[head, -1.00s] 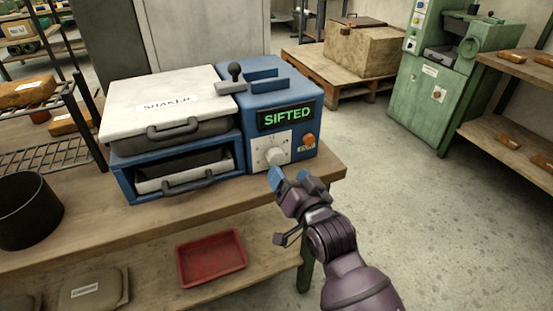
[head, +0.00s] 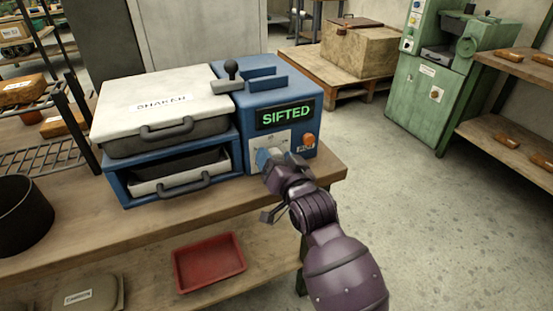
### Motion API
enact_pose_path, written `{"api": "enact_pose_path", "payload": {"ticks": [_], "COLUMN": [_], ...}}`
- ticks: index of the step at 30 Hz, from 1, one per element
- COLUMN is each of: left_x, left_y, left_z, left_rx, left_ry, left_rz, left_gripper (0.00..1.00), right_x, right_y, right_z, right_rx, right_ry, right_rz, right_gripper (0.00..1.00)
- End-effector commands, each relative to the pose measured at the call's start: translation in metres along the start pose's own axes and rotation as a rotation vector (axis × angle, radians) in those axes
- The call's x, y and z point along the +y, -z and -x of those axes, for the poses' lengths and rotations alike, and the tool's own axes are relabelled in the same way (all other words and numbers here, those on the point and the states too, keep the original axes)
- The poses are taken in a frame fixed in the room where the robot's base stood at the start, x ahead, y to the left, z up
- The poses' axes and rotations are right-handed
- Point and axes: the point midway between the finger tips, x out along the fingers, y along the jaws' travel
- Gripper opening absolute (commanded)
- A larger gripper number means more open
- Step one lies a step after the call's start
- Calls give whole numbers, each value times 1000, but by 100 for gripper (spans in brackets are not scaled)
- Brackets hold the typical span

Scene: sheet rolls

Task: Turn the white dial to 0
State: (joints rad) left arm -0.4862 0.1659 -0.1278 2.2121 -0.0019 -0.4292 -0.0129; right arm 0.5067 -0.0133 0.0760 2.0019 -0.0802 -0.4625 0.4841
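The white dial (head: 276,153) is on the pale panel (head: 256,140) at the front of the blue shaker machine (head: 240,152). My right gripper (head: 274,158) is at the dial and covers most of it. Its blue fingertip shows at the dial's left side. I cannot tell whether the fingers press on the dial, and its pointer is hidden. The display (head: 285,115) above the panel reads SIFTED in green. My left gripper is not in view.
An orange button (head: 309,141) sits right of the dial. The machine stands on a wooden bench (head: 230,205), with a red tray (head: 209,262) on the shelf below. A dark pot (head: 22,215) stands at the left. Open floor lies to the right.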

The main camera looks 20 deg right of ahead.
Motion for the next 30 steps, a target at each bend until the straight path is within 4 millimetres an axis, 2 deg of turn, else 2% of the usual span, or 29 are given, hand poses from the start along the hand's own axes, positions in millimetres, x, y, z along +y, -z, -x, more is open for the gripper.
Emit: {"api": "enact_pose_path", "payload": {"ticks": [1,6,9,20,30], "left_x": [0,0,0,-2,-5], "left_y": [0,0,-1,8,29], "left_z": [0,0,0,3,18], "left_rx": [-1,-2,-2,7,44], "left_ry": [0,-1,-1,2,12], "left_rz": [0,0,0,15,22], "left_gripper": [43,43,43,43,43], "right_x": [0,0,0,-2,-4], "right_y": [0,0,0,4,8], "right_z": [0,0,0,0,0], "right_rx": [0,0,0,2,6], "right_ry": [0,0,0,1,2], "right_rz": [0,0,0,75,339], "right_gripper": [57,31,20,20,20]}}
